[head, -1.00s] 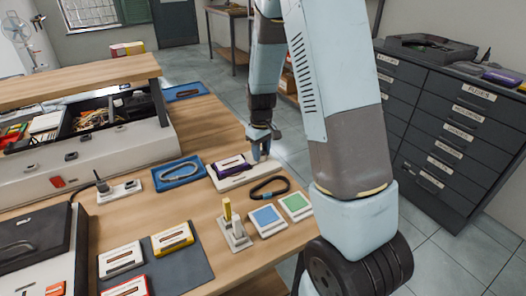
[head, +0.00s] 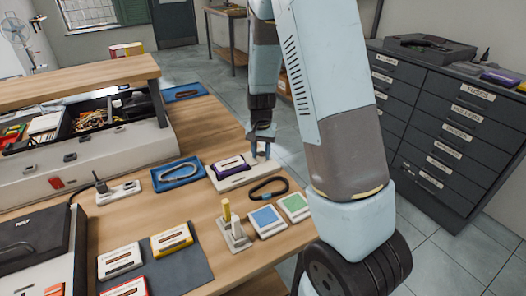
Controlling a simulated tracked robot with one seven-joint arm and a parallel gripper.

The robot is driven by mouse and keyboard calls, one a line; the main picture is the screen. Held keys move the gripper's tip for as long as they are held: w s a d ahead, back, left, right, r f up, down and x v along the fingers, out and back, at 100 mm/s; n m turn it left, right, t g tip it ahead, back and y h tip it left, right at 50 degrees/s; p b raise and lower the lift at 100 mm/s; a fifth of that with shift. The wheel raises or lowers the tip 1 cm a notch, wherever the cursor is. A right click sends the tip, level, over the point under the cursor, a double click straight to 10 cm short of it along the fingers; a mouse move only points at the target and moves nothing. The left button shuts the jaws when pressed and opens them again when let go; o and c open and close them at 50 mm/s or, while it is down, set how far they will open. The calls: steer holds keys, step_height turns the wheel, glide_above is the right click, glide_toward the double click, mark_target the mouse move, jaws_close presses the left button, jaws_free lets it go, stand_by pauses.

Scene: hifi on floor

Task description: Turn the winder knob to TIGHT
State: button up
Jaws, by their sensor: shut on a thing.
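The winder (head: 236,180) is a pale, low base on the wooden bench with a purple cassette (head: 229,166) on it. My gripper (head: 260,154) points down at the winder's far right end. Its fingers are shut on the winder knob, which is small and mostly hidden between them. No TIGHT marking or pointer can be read at this distance, so I cannot tell the knob's angle.
A blue tray with a grey loop (head: 179,173) lies left of the winder. A black loop (head: 268,189), blue and green squares (head: 267,218) and a holder with a yellow-handled tool (head: 234,232) are in front. Grey drawers (head: 440,130) stand right.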

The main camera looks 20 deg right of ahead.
mark_target(261, 153)
steer(key=shift+w+m, duration=0.1)
steer(key=shift+m, duration=0.7)
steer(key=shift+a, duration=0.1)
steer(key=o, duration=1)
steer(key=shift+o, duration=0.2)
step_height(261, 153, up, 14)
steer(key=shift+f, duration=0.15)
